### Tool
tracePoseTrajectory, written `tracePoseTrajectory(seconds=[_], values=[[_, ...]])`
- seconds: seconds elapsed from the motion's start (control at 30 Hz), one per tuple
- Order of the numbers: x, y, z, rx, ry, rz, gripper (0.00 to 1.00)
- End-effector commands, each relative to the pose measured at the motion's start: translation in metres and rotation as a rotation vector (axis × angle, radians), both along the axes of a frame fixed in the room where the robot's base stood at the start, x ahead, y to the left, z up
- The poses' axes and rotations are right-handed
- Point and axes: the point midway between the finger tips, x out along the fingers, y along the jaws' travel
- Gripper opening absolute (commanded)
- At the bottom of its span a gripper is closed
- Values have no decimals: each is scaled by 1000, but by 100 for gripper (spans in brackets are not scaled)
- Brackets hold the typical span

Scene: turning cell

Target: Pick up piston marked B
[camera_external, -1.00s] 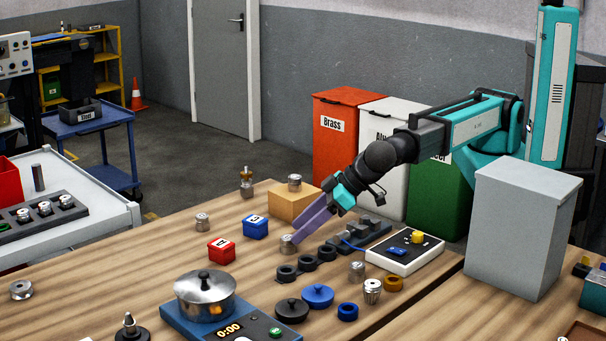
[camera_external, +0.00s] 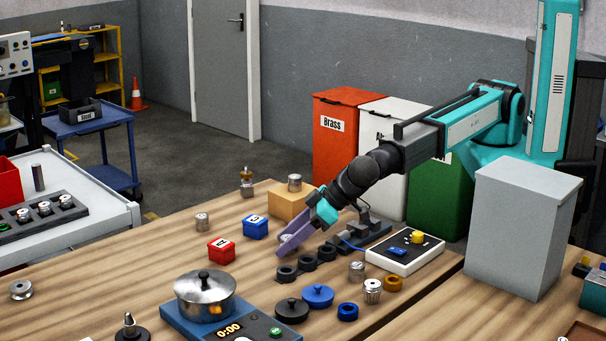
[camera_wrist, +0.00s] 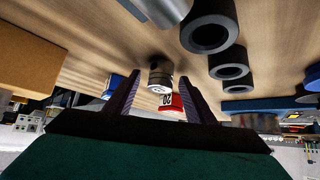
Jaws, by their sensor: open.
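A small silver piston (camera_external: 287,239) stands on the wooden table, left of the row of black rings. It shows between the fingers in the wrist view (camera_wrist: 160,74). No letter B is readable on it. My gripper (camera_external: 283,247) is low at the table and open, with a purple finger partly covering this piston in the external view. In the wrist view, the fingertips of my gripper (camera_wrist: 160,78) are on either side of it, with gaps visible.
Black rings (camera_external: 287,273) stand close right of my gripper. A red box (camera_external: 222,250) and a blue box (camera_external: 255,227) stand to its left. A pot (camera_external: 205,295) on a blue scale-like unit is in front. A white-edged panel (camera_external: 405,251) lies to the right.

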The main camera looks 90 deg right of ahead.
Motion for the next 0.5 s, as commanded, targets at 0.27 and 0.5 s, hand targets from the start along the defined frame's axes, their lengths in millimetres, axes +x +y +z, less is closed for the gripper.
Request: tracePoseTrajectory(seconds=[0.27, 0.5], values=[[0, 0, 0, 0, 0, 0, 50], [0, 0, 0, 0, 0, 0, 50]])
